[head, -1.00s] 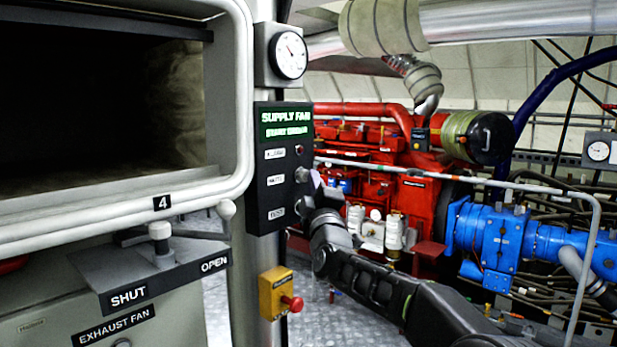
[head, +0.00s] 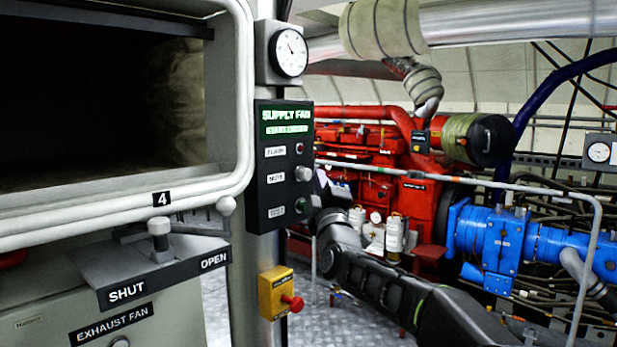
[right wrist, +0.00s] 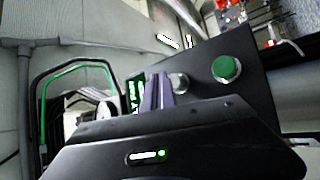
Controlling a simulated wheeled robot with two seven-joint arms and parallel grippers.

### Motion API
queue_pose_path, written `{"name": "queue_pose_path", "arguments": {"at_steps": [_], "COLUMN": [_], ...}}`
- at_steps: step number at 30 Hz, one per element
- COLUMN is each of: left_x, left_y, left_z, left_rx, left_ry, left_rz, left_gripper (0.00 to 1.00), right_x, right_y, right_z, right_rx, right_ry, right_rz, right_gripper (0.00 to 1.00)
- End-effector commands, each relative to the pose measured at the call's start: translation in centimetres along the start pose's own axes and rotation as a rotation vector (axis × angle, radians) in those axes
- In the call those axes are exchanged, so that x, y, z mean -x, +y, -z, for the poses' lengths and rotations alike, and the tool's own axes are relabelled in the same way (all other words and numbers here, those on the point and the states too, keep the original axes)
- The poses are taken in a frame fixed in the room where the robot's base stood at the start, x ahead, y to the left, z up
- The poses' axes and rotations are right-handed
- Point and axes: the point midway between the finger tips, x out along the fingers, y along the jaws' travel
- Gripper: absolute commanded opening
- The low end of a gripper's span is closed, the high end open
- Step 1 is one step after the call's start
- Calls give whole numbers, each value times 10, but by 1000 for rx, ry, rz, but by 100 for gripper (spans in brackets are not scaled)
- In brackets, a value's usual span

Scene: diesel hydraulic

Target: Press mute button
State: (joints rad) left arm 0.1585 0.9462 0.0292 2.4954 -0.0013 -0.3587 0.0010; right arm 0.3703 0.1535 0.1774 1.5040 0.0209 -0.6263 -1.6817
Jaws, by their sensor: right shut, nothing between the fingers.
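The black supply fan panel (head: 269,180) stands on a grey post left of centre in the head view. Its mute button (head: 303,173) is a round silver knob beside the "MUTE" label, below a small red alarm lamp (head: 299,148) and above the green test button (head: 301,205). My right gripper (head: 321,182) is shut and empty, just right of the mute button. In the right wrist view, the shut purple-grey fingers (right wrist: 160,90) point at the panel beside the silver mute button (right wrist: 180,82), with the green button (right wrist: 225,68) further right. Whether they touch is unclear. My left gripper is out of view.
A yellow box with a red emergency button (head: 280,293) sits below the panel. A round gauge (head: 288,52) is above it. A lever unit (head: 150,265) marked SHUT and OPEN is at the left. A metal rail (head: 480,180) crosses in front of the red engine (head: 370,150).

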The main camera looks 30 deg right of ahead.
Motion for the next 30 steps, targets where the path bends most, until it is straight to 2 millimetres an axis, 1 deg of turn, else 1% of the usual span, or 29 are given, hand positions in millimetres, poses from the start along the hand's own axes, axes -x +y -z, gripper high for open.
{"name": "queue_pose_path", "arguments": {"at_steps": [5, 16, 21, 30], "left_x": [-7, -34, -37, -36], "left_y": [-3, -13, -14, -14], "left_z": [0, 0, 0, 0], "left_rx": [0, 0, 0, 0], "left_ry": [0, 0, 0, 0], "left_rz": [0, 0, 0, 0], "left_gripper": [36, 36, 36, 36], "right_x": [5, 30, 35, 35], "right_y": [2, 19, 25, 25], "right_z": [-4, -23, -26, -26], "right_rx": [1, 2, 1, 0], "right_ry": [0, -1, -1, 0], "right_rz": [-2, -2, -1, 0], "right_gripper": [0, 0, 0, 0]}}
